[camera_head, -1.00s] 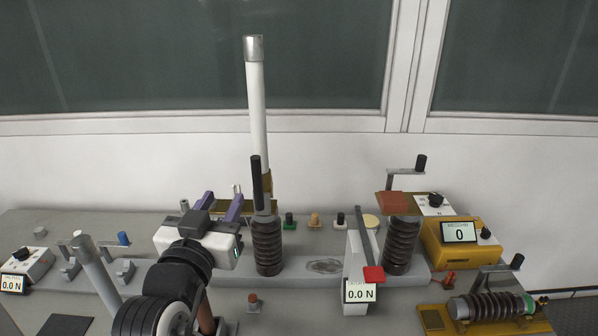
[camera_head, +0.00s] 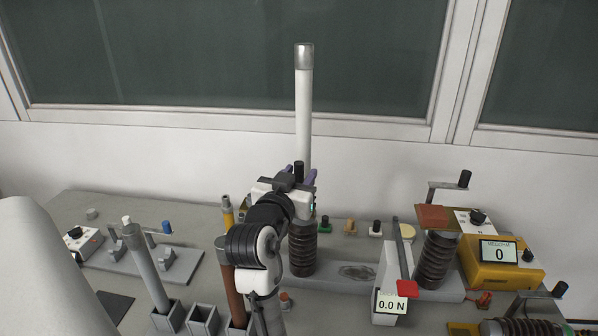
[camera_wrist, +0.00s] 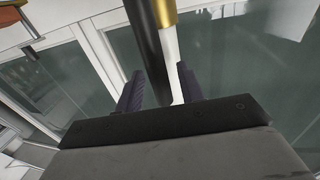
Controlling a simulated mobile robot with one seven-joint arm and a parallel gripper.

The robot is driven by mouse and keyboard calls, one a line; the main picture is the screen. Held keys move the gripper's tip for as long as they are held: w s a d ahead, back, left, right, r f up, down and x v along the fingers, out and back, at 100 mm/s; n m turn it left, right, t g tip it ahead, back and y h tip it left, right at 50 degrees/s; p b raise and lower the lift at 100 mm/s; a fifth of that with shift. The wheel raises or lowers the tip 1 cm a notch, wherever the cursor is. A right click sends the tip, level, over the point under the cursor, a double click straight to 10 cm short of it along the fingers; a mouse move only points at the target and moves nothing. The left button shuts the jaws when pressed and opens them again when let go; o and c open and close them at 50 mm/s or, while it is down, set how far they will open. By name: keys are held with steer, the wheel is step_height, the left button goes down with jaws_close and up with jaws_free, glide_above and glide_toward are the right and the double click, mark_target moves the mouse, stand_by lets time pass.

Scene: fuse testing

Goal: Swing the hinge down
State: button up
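The hinged white fuse tube (camera_head: 303,120) with a silver cap stands upright above the brown ribbed insulator (camera_head: 302,250). Its gold fitting (camera_wrist: 164,12) shows in the wrist view beside a dark handle rod (camera_wrist: 148,50). In the head view the top of the dark rod (camera_head: 299,168) shows just above my gripper (camera_head: 299,178). My gripper's two purple fingers, also in the wrist view (camera_wrist: 160,88), stand apart with the rod and part of the white tube between them. I cannot tell whether either finger touches the rod. My gripper hides the tube's lower end and hinge.
To the right stand a force gauge (camera_head: 389,305) reading 0.0 N with a red-tipped lever (camera_head: 407,288), a second ribbed insulator (camera_head: 436,262) and a yellow megohm meter (camera_head: 505,268). Rods in square holders (camera_head: 170,318) stand at the front left. The wall with windows is behind.

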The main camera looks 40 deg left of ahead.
steer(key=shift+w, duration=0.25)
steer(key=shift+a, duration=0.1)
jaws_close()
